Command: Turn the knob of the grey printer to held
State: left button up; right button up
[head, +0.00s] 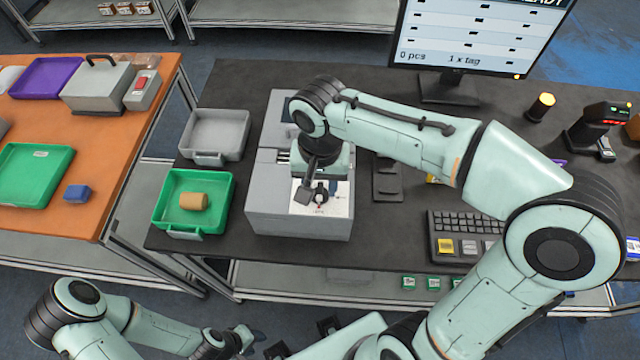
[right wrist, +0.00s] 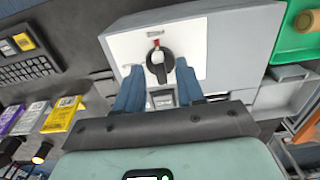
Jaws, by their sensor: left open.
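The grey printer (head: 298,222) stands on the dark table, left of centre in the head view. Its black round knob (right wrist: 160,66) sits on a white panel (right wrist: 118,46) in the right wrist view, with a small red mark above it. My right gripper (right wrist: 159,68) is open, its two blue fingertips on either side of the knob; I cannot tell whether they touch it. In the head view the right gripper (head: 313,193) is over the printer's front panel and partly covers the knob. My left gripper (head: 258,338) is open and empty, low in front of the table.
A green tray (head: 165,212) with a tan roll (head: 193,201) and a grey tray (head: 214,130) lie left of the printer. A keyboard (head: 460,225), a monitor (head: 470,40) and a scanner on a stand (head: 590,128) are to the right.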

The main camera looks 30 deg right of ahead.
jog(key=shift+f, duration=0.3)
grip_shut()
